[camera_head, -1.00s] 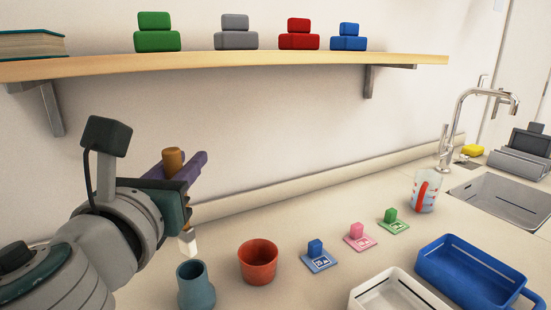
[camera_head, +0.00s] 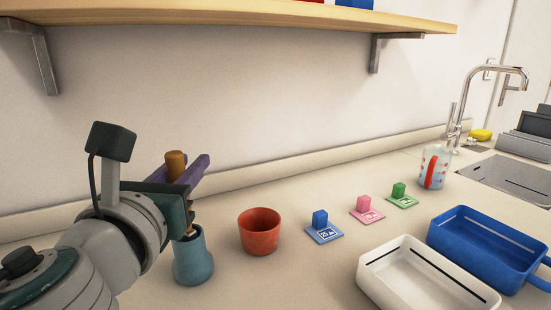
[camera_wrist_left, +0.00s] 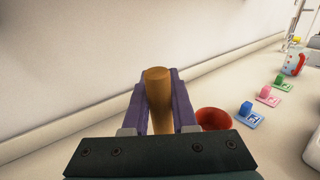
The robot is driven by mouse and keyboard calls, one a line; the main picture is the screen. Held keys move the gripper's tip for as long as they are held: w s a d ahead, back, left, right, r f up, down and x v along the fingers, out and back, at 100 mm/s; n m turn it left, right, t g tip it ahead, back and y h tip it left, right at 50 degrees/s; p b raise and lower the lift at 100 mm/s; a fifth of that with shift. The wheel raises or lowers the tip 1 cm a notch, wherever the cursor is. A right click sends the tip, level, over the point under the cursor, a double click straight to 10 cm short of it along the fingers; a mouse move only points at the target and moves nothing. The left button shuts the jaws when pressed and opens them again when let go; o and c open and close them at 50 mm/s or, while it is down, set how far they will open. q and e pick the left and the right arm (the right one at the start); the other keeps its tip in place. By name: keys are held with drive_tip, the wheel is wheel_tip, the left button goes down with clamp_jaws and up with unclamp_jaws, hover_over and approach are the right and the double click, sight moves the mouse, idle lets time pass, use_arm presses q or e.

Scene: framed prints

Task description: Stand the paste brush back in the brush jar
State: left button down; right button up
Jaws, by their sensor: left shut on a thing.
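The paste brush (camera_head: 176,165) is upright in my left gripper (camera_head: 187,178), with its wooden handle end standing above the purple fingers. The handle (camera_wrist_left: 158,95) also shows between the fingers in the left wrist view, where my left gripper (camera_wrist_left: 162,105) is shut on it. The teal brush jar (camera_head: 193,262) stands on the counter directly below the gripper. The brush's lower end meets the jar's mouth and its bristles are hidden there; I cannot tell how deep they are or whether they touch the jar. My right gripper is not in view.
A terracotta pot (camera_head: 260,232) stands just right of the jar. Blue, pink and green stamp-like blocks on cards (camera_head: 323,228) lie farther right. A white tray (camera_head: 372,285), a blue tray (camera_head: 437,240) and a measuring cup (camera_head: 433,167) are at the right. A shelf (camera_head: 270,12) runs above.

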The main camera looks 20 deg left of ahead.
use_arm(q)
drive_tip(key=shift+f, duration=0.5)
drive_tip(key=c, duration=0.6)
unclamp_jaws()
drive_tip(key=shift+b+v, duration=0.65)
drive_tip(key=shift+v, duration=4.4)
